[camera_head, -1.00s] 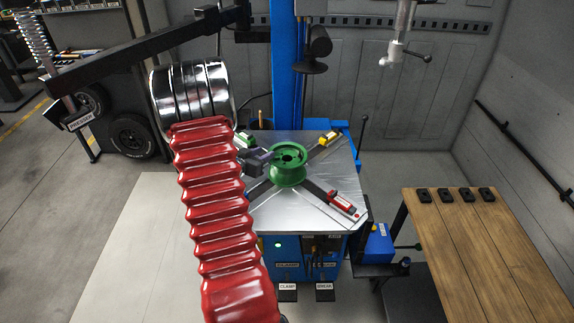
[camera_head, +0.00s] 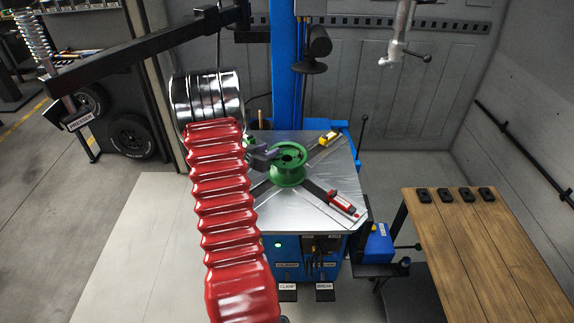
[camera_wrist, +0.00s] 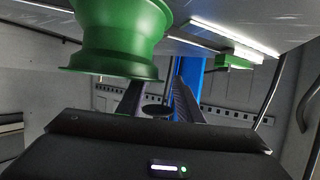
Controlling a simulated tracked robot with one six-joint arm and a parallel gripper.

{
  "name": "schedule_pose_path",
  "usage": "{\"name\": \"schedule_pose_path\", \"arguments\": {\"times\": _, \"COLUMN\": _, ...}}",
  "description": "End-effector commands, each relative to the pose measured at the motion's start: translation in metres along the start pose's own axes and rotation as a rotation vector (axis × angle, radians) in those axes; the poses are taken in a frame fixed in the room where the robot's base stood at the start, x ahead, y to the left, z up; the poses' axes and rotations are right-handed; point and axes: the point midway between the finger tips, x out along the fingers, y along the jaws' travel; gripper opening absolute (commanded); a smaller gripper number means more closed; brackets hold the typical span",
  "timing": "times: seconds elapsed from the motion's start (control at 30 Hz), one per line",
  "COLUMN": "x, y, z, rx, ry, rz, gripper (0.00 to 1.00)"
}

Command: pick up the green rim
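The green rim (camera_head: 289,166) sits on the metal turntable top (camera_head: 310,205) of the tyre machine, between the clamp jaws. My gripper (camera_head: 266,157) is at its left side in the head view, its fingers pointing right toward the rim. In the wrist view the rim (camera_wrist: 113,38) fills the upper left. There the two dark fingers of my gripper (camera_wrist: 157,85) stand apart with a gap between them and nothing held. The rim's flange is close to the left finger; I cannot tell whether they touch.
A red jaw (camera_head: 341,203) and a yellow jaw (camera_head: 329,139) sit on the turntable. A green jaw (camera_wrist: 234,60) shows in the wrist view. The blue column (camera_head: 286,70) rises behind. A wooden bench (camera_head: 480,240) with several black blocks stands at right.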

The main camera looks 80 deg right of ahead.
Motion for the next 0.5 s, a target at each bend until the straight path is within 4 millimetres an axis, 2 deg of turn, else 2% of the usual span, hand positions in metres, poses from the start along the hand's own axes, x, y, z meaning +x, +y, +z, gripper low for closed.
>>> {"name": "schedule_pose_path", "arguments": {"times": 0.07, "x": -0.0001, "y": -0.0001, "z": 0.0, "rx": 0.0, "ry": 0.0, "rz": 0.0, "gripper": 0.33}}
{"name": "schedule_pose_path", "arguments": {"times": 0.5, "x": -0.0004, "y": -0.0004, "z": 0.0008, "rx": -0.001, "ry": -0.001, "rz": -0.001, "gripper": 0.02}}
